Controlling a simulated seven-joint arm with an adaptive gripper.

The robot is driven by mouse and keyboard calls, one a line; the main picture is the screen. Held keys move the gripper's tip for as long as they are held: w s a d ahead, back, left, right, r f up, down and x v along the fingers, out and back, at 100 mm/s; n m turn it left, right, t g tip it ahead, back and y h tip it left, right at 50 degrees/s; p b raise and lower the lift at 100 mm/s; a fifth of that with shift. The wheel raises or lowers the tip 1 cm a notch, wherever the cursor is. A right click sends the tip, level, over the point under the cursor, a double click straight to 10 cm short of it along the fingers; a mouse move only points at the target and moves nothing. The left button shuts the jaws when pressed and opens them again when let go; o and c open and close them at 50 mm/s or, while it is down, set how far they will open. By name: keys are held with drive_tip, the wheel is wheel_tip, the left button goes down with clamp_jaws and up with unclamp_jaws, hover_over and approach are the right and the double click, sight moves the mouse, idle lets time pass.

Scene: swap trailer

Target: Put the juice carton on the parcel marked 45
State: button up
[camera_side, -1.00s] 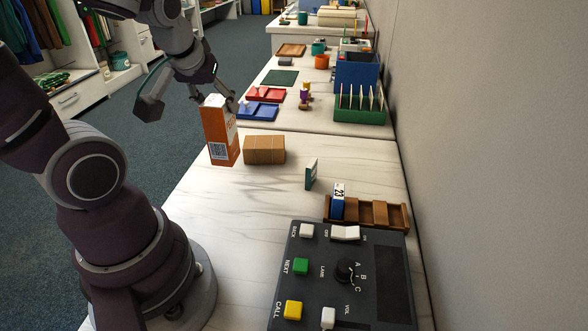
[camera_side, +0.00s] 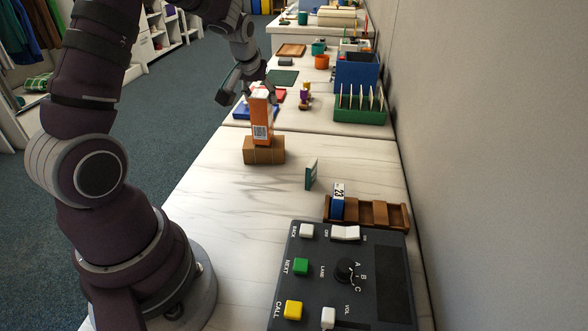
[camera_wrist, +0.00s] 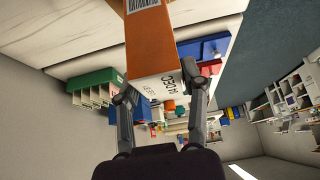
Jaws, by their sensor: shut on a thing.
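The juice carton (camera_side: 262,120) is orange with a white top and a barcode label. It stands upright above the brown parcel (camera_side: 264,154), its lower end overlapping the parcel's top in the side view. I cannot tell whether they touch. My gripper (camera_side: 252,90) is shut on the carton's upper part. In the wrist view, the carton (camera_wrist: 160,50) lies between my gripper's two fingers (camera_wrist: 158,85). No number can be read on the parcel from here.
A small green upright card (camera_side: 311,174) and a wooden rack (camera_side: 385,214) with a blue block marked 23 (camera_side: 338,200) stand to the right. A control panel (camera_side: 340,275) is in front. The marble tabletop (camera_side: 225,190) before the parcel is clear.

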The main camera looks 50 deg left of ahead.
drive_tip(key=shift+f, duration=0.2)
drive_tip(key=o, duration=1.2)
drive_tip(key=shift+r, duration=0.25)
drive_tip(key=v, duration=1.2)
drive_tip(key=s+d+f+m+h, duration=0.1)
drive_tip(key=s+d+m, duration=0.2)
drive_tip(key=d, duration=0.2)
drive_tip(key=s+d+m+h, duration=0.2)
drive_tip(key=s+d+m, duration=0.1)
drive_tip(key=d, duration=0.3)
drive_tip(key=s+d+f+m+t+h, duration=0.1)
drive_tip(key=s+d+m, duration=0.2)
drive_tip(key=s+d, duration=0.1)
drive_tip(key=shift+d+f+h, duration=0.3)
drive_tip(key=shift+d+f, duration=0.05)
drive_tip(key=shift+d, duration=0.5)
